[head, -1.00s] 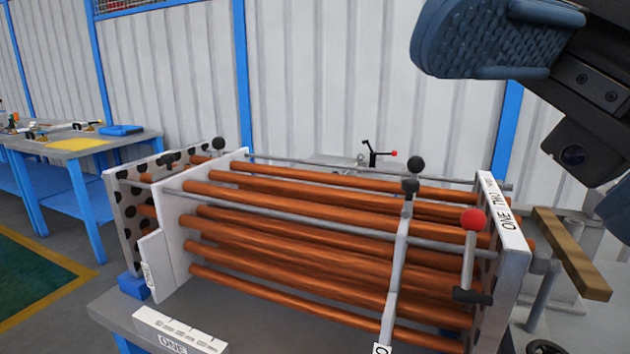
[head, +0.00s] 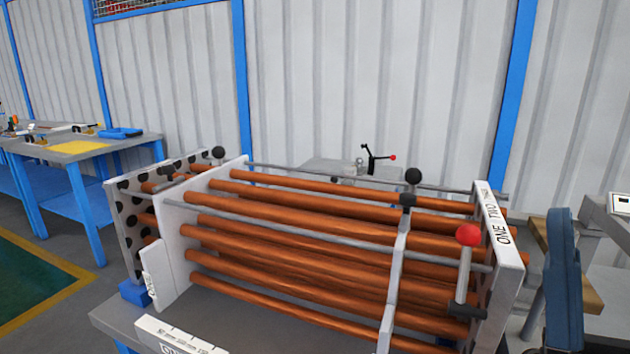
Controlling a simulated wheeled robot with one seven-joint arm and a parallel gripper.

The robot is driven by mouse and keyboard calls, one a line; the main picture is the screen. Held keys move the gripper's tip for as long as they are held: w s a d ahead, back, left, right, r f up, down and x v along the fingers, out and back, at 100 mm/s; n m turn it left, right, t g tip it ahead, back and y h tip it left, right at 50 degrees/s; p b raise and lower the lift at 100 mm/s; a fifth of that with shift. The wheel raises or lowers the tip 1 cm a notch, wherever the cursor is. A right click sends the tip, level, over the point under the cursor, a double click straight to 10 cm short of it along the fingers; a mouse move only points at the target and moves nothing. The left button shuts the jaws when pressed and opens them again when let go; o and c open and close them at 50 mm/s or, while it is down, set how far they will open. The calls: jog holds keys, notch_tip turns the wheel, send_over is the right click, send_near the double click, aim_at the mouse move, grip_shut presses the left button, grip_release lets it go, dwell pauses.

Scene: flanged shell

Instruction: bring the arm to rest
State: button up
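One blue padded part of my gripper (head: 563,280) shows upright at the lower right edge of the head view, to the right of the flanged shell. I cannot tell from this part whether the gripper is open or shut, and the rest of it and my arm are out of view. A perforated plate (head: 133,225) stands further left.
The bundle rests on a grey bench (head: 235,305). A red-knobbed lever (head: 468,236) and black-knobbed rods (head: 413,176) stick up from it. A wooden bar (head: 592,297) is behind my gripper part. A blue workbench (head: 85,150) stands at the far left.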

jog(key=s+d+f+m+g+h+p, duration=0.1)
jog(key=s+f+m+g+h, duration=0.1)
jog(key=f+m+h, duration=0.65)
jog(key=s+d+f+m+g+h, duration=0.2)
jog(key=s+f+m+g+h, duration=0.1)
jog(key=f+m+h, duration=0.55)
jog(key=s+d+f+m+g+y+p, duration=0.1)
jog(key=s+d+f+m+g, duration=0.1)
jog(key=s+f+g, duration=0.6)
jog(key=s+f+m, duration=0.1)
jog(key=s+f, duration=0.2)
jog(key=s, duration=0.3)
jog(key=shift+d, duration=0.25)
jog(key=shift+s+f, duration=0.1)
